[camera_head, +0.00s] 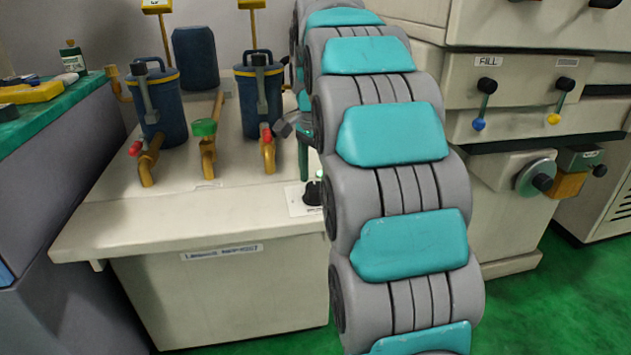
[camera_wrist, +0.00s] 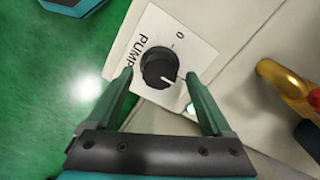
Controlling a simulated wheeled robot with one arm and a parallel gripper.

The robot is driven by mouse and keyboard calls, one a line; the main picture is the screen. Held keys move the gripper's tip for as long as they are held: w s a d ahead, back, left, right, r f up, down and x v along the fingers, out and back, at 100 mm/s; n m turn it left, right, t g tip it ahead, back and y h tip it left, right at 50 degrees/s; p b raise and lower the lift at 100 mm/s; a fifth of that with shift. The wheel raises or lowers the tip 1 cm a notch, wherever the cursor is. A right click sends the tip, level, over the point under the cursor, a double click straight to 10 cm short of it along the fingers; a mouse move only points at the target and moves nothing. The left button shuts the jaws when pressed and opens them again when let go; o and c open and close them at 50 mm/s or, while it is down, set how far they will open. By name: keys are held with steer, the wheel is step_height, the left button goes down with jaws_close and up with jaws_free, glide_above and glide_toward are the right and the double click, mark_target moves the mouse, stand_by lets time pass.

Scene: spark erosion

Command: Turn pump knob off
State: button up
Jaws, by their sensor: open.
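The pump knob (camera_wrist: 160,71) is a round black knob with a white pointer line, on a white label plate (camera_wrist: 188,40) marked "PUMP" and "0". In the wrist view its pointer is turned toward the lower right, away from the "0". My gripper (camera_wrist: 160,98) is open, with one green finger on each side below the knob. I cannot tell whether either finger touches it. In the head view the knob (camera_head: 312,193) shows beside my arm, on the right part of the cream bench top. A green finger of my gripper (camera_head: 306,160) shows just above it; my arm hides the rest.
The cream bench (camera_head: 150,222) carries two blue canisters (camera_head: 158,105) with brass pipes and red-tipped valves left of the knob. A brass pipe (camera_wrist: 285,85) is at the right in the wrist view. A machine with levers (camera_head: 520,95) stands right of my arm.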

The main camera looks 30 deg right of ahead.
steer(key=shift+f, duration=0.55)
steer(key=shift+c, duration=0.2)
jaws_close()
